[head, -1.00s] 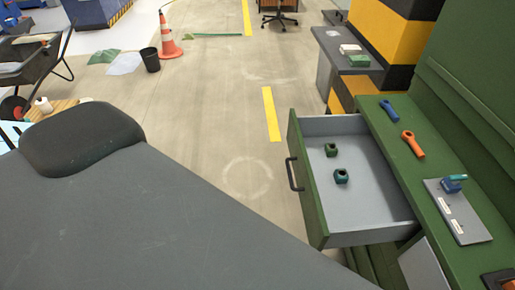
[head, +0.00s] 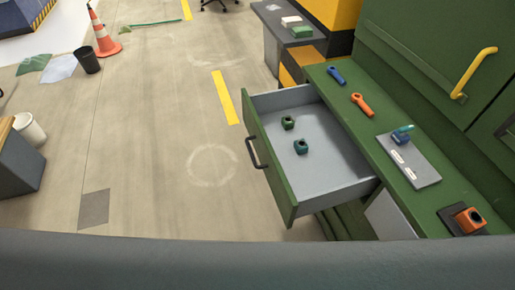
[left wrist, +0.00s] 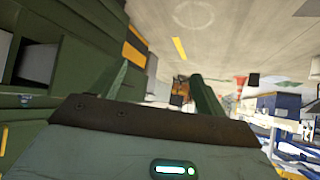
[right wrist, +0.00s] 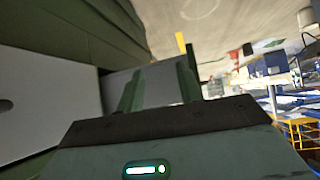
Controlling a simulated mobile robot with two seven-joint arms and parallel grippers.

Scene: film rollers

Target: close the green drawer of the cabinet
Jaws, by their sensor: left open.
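The green drawer (head: 270,160) of the green cabinet stands pulled out in the head view, with a grey inside and a dark bar handle (head: 257,153) on its front. Two small dark green nut-like parts (head: 288,123) lie in it. Neither gripper shows in the head view. In the left wrist view my left gripper (left wrist: 160,70) is open and empty, with dark green cabinet surfaces to its left. In the right wrist view my right gripper (right wrist: 162,62) has its fingers apart, with grey and green surfaces behind them. Their exact distance to the drawer cannot be told.
The cabinet's ledge (head: 325,90) holds a blue tool (head: 336,75), an orange tool (head: 362,104) and a grey plate (head: 420,172). A yellow handle (head: 475,72) is on the cabinet's upper door. The floor left of the drawer is clear. A traffic cone (head: 101,32) stands far left.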

